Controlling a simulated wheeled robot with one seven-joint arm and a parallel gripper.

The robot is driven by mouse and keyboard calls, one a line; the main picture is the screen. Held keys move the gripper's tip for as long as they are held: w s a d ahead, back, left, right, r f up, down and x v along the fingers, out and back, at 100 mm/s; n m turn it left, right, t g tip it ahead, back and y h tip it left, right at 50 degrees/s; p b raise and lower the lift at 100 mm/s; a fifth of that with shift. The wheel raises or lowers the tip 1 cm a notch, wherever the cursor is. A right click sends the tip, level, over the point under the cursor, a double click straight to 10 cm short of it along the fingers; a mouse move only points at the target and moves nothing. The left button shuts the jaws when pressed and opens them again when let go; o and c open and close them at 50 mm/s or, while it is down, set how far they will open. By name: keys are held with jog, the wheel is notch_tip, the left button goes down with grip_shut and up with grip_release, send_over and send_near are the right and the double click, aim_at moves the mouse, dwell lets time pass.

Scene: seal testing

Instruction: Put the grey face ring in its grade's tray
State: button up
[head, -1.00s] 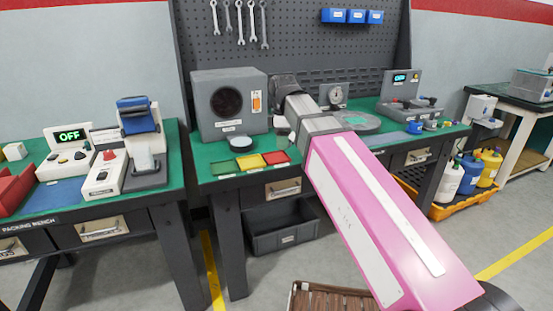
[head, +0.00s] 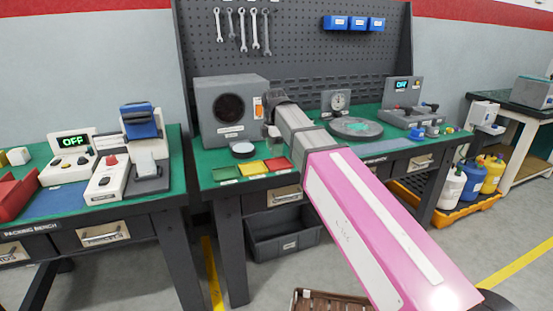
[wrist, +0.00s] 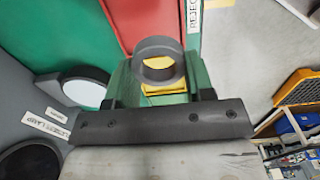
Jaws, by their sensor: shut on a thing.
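My gripper (wrist: 158,90) is shut on the grey face ring (wrist: 143,74), a thick dark-grey ring held in front of the fingers in the wrist view. Yellow shows through the ring's hole. In the head view my gripper (head: 270,133) is above the bench, close to the trays; the ring is not clearly visible there. The green tray (head: 225,173), yellow tray (head: 252,168) and red tray (head: 278,164) stand side by side at the bench's front edge. The red tray (wrist: 150,15) also shows in the wrist view, beside a "REJECT" label (wrist: 194,14).
A grey box with a dark round window (head: 229,108) stands behind the trays. A white-topped round disc (head: 242,149) lies between them.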

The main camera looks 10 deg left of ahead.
aim_at(277, 164)
jog(key=shift+w+d+f, duration=0.25)
jog(key=shift+w+f, duration=0.4)
jog(key=shift+w, duration=0.2)
jog(key=shift+f, duration=1.9)
jog(key=o, duration=0.7)
jog(key=shift+f, duration=0.1)
notch_tip(277, 164, up, 12)
